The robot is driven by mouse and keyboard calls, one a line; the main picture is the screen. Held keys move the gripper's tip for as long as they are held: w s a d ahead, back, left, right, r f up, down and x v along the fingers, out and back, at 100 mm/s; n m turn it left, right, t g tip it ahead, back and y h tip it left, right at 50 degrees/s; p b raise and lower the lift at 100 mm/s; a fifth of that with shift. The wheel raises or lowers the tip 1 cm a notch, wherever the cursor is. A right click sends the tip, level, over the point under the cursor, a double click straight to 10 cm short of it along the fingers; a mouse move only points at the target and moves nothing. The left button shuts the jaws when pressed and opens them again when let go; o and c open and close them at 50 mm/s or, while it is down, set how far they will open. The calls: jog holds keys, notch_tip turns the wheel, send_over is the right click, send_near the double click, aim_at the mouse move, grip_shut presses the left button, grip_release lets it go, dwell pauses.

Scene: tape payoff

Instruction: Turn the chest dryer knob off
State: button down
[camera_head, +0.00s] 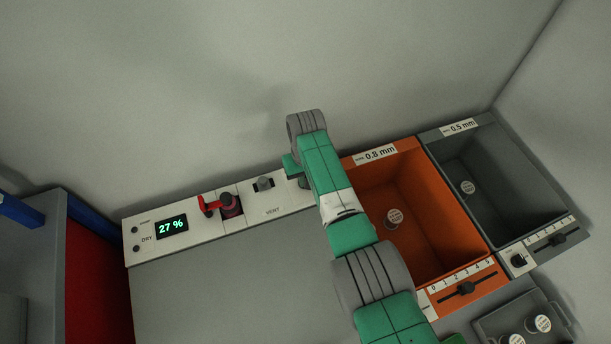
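A long white control panel (190,232) runs along the back of the grey chest top. It carries a green "27 %" display (171,227) beside the word DRY. Right of the display is a red lever (210,205) next to a dark red round part (231,206). A grey vent control (264,184) sits above the word VENT. No label marks which part is the dryer knob. My green and grey arm reaches over the panel's right end and hides part of it. My gripper (298,180) is mostly hidden behind the arm there; its fingers cannot be made out.
An orange bin (440,222) marked 0.8 mm and a grey bin (511,187) marked 0.5 mm stand right of my arm, with sliders on their fronts. A small tray (495,326) with spools is at the lower right. A blue and red structure (95,275) stands at left.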

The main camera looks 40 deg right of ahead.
dwell(0.4)
jog(key=c, duration=1.5)
grip_release()
jog(key=shift+o, duration=0.2)
jog(key=shift+r+p, duration=2)
jog(key=shift+r, duration=1.95)
